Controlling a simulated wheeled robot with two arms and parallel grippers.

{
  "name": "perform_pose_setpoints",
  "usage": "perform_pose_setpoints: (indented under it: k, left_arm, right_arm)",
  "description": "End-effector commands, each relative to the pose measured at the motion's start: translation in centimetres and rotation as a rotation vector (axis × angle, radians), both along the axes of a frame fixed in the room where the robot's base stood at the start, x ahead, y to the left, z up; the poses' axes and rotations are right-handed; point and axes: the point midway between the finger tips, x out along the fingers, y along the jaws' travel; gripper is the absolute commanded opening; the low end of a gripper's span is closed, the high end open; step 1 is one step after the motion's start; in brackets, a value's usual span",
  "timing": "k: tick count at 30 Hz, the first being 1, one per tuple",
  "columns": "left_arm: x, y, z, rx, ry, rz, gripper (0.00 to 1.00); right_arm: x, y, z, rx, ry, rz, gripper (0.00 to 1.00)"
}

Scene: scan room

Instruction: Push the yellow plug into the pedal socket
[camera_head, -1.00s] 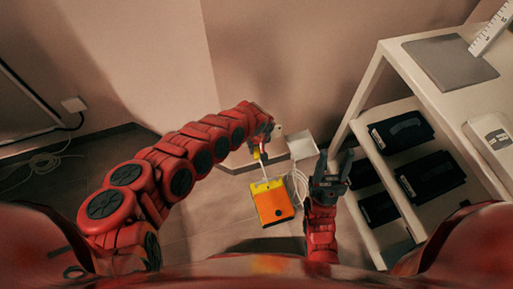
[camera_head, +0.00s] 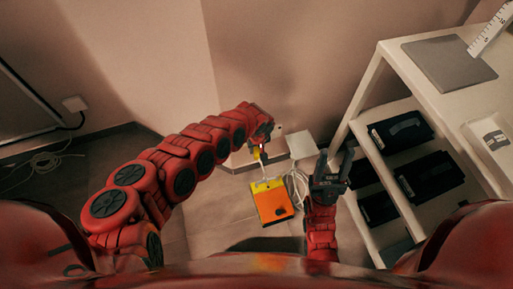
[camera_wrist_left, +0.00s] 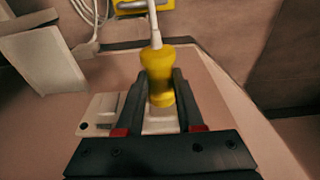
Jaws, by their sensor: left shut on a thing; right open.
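The yellow plug (camera_wrist_left: 158,78) is held between the two dark fingers of my left gripper (camera_wrist_left: 152,100), with its white cable leaving the top of the picture. In the head view my left gripper (camera_head: 260,146) is low by the wall, with the plug (camera_head: 257,154) showing small below it. A pale wall plate (camera_wrist_left: 100,115) with small dark marks lies beyond the fingers, left of the plug. A pale patch lies behind the plug's tip; whether they touch is hidden. The orange and yellow pedal (camera_head: 273,202) lies on the floor. My right gripper (camera_head: 331,172) is open and empty.
A white box (camera_head: 302,145) stands right of my left gripper, with coiled white cable (camera_head: 298,185) below it. A white shelf unit (camera_head: 375,80) with black cases (camera_head: 402,132) stands close to my right gripper. Another cable (camera_head: 40,163) lies at far left.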

Motion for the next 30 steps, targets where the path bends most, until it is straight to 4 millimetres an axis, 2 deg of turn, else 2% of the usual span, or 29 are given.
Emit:
perform_pose_setpoints:
  k: [6, 30]
  left_arm:
    - [-0.1, -0.2, 0.1, 0.0, 0.001, -0.001, 0.0]
    - [1.5, 0.4, 0.0, -0.001, -0.003, 0.001, 0.0]
  right_arm:
    - [0.0, 0.0, 0.5, 0.0, 0.0, 0.0, 0.5]
    - [0.0, 0.0, -0.9, 0.0, 0.0, 0.0, 0.5]
